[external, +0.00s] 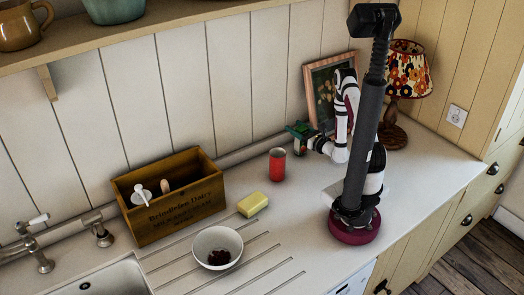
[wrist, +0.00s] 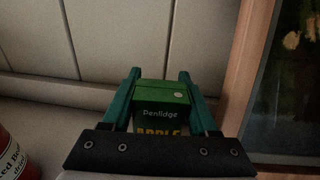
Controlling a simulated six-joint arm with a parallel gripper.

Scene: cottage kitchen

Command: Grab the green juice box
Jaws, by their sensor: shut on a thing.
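The green juice box (wrist: 160,93) sits between the two teal fingers of my gripper (wrist: 159,82) in the wrist view. Its top and part of its front show, with "Denlidge" and "APPLE" lettering. Its lower part is hidden behind the gripper's black bar. In the external view my gripper (external: 298,130) is near the wall, left of the framed picture, shut on the juice box (external: 299,146). I cannot tell whether the box touches the counter.
A red can (external: 277,164) stands just left of my gripper. A framed picture (external: 311,82) leans against the wall close on the right. A yellow sponge (external: 252,204), a white bowl (external: 217,240) and a wooden crate (external: 170,222) are further left.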

